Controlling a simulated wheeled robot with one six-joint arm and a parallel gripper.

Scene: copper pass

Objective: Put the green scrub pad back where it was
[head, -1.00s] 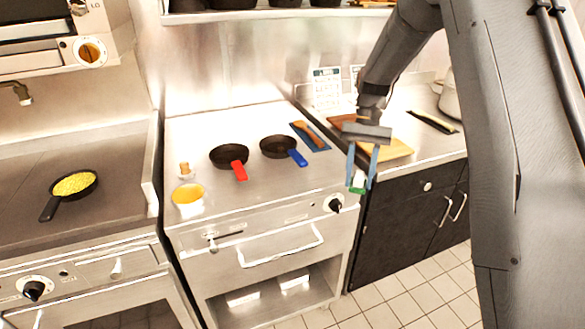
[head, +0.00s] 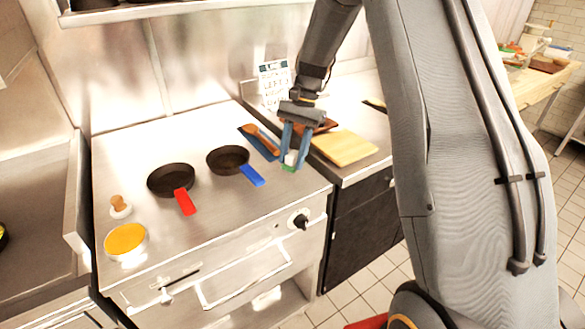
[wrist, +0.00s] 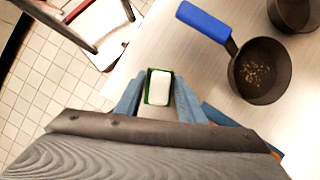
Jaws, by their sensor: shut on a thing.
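The green scrub pad (wrist: 158,87) shows in the wrist view as a green rim around a white block. It sits between the two blue fingers of my gripper (wrist: 160,95), which is shut on it. In the head view my gripper (head: 293,160) points down near the right edge of the steel stove top, and the pad (head: 289,168) shows low between the fingertips. A blue mat (head: 262,147) with a brown-handled tool (head: 260,137) lies just left of and behind the gripper. I cannot tell the exact height above the surface.
A pan with a blue handle (head: 228,160) stands close left of the gripper, and a red-handled pan (head: 170,180) farther left. A yellow cutting board (head: 345,147) lies on the right counter. A yellow-filled bowl (head: 125,242) stands front left. Bare steel lies in front of the pans.

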